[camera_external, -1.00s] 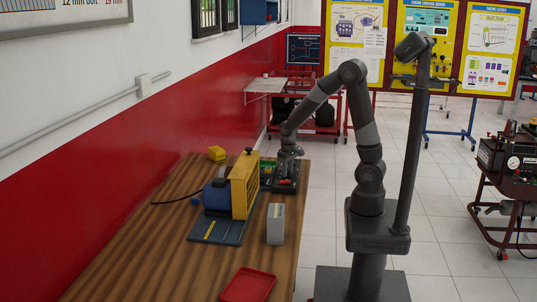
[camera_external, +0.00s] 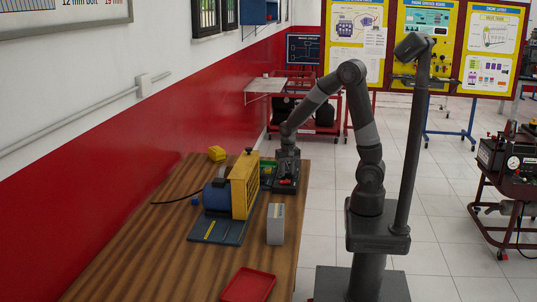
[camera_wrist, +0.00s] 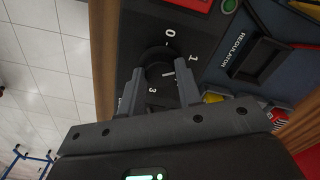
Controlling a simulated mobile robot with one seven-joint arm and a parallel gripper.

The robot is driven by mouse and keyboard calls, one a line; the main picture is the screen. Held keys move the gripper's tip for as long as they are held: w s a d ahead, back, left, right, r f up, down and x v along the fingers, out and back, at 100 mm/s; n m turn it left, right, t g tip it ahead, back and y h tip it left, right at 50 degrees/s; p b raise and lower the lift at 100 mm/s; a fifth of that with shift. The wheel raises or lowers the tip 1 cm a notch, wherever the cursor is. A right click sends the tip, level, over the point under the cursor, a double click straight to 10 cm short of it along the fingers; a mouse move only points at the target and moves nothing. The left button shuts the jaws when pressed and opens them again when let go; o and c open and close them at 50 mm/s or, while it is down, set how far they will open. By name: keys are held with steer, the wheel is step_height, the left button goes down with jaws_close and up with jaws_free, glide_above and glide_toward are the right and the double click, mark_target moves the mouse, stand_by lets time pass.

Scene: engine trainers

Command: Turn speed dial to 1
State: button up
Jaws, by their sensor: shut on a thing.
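The speed dial (camera_wrist: 159,66) is a dark round knob on a black panel (camera_wrist: 140,28) in the wrist view. White marks 0, 1 and 3 stand around it, and any mark for 2 is hidden by a finger. A short white line on the knob points roughly right, below the 1; its exact setting is hard to tell. My gripper (camera_wrist: 160,84) has one finger on each side of the knob and is shut on it. In the external view my gripper (camera_external: 287,170) is over the dark control unit (camera_external: 286,186) at the bench's far end; the dial is hidden there.
A regulator slot (camera_wrist: 258,58), a green button (camera_wrist: 229,5) and a yellow part (camera_wrist: 213,97) sit close to the dial. On the wooden bench (camera_external: 160,225) stand a yellow-and-blue machine (camera_external: 238,187), a grey box (camera_external: 275,224) and a red tray (camera_external: 247,285).

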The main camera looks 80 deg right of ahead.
mark_target(288, 172)
stand_by(0.3)
steer(key=o, duration=1)
steer(key=shift+c, duration=0.2)
steer(key=shift+r, duration=0.15)
step_height(288, 172, up, 11)
steer(key=shift+f, duration=0.2)
steer(key=s+a+r+n+t, duration=0.5)
steer(key=s+a+r+n, duration=0.4)
steer(key=s+a+n, duration=0.3)
steer(key=a, duration=0.3)
steer(key=shift+s+r+t, duration=0.2)
steer(key=shift+s+t, duration=0.1)
steer(key=shift+s, duration=0.1)
